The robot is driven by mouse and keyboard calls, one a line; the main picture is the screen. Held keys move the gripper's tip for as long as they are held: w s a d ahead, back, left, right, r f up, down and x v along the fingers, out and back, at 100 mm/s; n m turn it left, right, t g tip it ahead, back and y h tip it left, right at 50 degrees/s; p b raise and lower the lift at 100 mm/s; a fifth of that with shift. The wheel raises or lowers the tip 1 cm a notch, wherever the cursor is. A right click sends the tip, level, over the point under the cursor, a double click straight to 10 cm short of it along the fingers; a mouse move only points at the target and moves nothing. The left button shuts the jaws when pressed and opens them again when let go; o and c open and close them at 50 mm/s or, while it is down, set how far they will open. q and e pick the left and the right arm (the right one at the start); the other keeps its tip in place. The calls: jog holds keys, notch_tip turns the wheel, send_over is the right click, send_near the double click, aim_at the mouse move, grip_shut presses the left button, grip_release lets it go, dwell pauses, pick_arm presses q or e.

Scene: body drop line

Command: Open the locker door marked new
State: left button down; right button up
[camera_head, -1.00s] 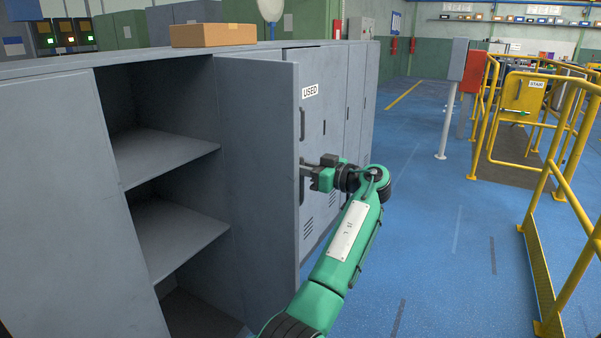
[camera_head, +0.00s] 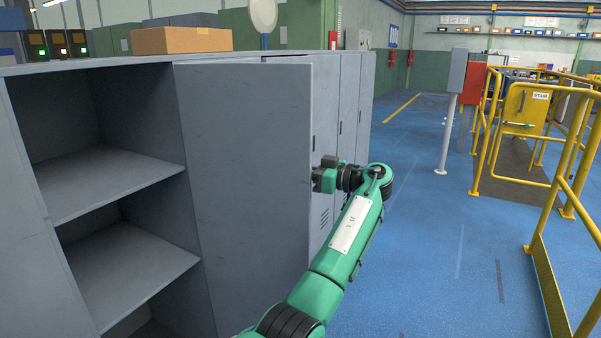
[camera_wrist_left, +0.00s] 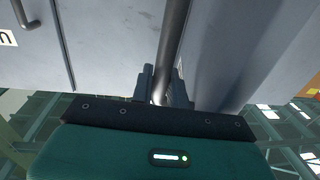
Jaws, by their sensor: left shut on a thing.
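A grey locker door (camera_head: 245,170) stands swung out to the right of an open locker with two shelves (camera_head: 110,185). I see its inner face; its front faces away, so its marking is hidden. My left gripper (camera_head: 320,178) is at the door's outer edge, on the far side, with its fingertips hidden by the door in the head view. In the left wrist view, the dark bar handle (camera_wrist_left: 172,45) runs down between the fingers (camera_wrist_left: 155,88), which are shut on it. My right gripper is not in view.
More closed grey lockers (camera_head: 348,120) stand behind the door. A cardboard box (camera_head: 180,40) sits on the locker top. Yellow railings (camera_head: 560,190) stand at the right. The blue floor (camera_head: 435,240) between is clear.

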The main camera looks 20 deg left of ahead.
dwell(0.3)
pick_arm(q)
jog(key=c, duration=1.4)
grip_release()
jog(key=shift+a, duration=0.1)
jog(key=shift+c, duration=0.2)
jog(key=d+p, duration=0.1)
jog(key=d, duration=1.3)
jog(key=shift+w, duration=0.3)
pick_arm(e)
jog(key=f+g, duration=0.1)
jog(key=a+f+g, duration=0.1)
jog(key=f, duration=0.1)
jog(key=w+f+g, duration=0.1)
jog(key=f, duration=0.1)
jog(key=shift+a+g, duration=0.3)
pick_arm(q)
jog(key=shift+a, duration=0.1)
